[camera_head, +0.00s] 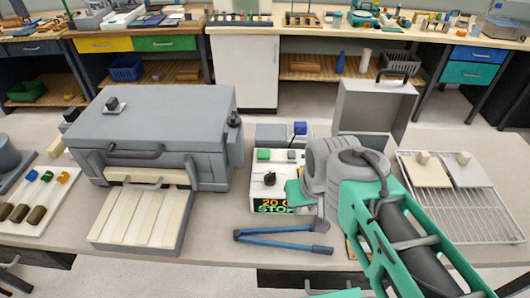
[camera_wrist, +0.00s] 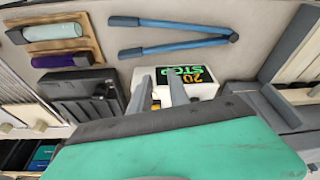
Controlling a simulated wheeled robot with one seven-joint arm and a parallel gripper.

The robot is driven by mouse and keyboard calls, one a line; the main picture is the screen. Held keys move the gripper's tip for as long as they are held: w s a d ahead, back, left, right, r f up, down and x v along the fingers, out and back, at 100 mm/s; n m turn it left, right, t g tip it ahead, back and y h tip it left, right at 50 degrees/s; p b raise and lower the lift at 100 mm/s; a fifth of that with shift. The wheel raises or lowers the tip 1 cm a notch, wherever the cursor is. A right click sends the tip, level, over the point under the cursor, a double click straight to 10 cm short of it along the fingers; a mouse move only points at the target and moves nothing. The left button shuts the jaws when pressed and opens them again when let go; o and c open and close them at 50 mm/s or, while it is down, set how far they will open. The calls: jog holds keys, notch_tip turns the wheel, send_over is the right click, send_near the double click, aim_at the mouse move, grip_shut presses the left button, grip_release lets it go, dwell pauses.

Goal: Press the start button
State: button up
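A white control box (camera_head: 284,179) stands on the bench right of the grey furnace. Which of these is the start button is not labelled legibly. Its front label reads "20" and "STOP"; the label (camera_wrist: 185,76) also shows in the wrist view. My gripper (camera_wrist: 162,83) has two grey fingers, apart with nothing held between them, in front of the box in the wrist view. In the head view my arm hides the fingertips and the box's right side.
The grey furnace (camera_head: 152,125) stands left, a slatted tray before it. Blue-handled tongs (camera_head: 285,239) lie in front of the box. An upright grey case (camera_head: 372,108) and a wire rack (camera_head: 462,205) are at right. A blue-topped part (camera_head: 299,131) stands behind the box.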

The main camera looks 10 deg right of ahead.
grip_shut()
dwell(1.4)
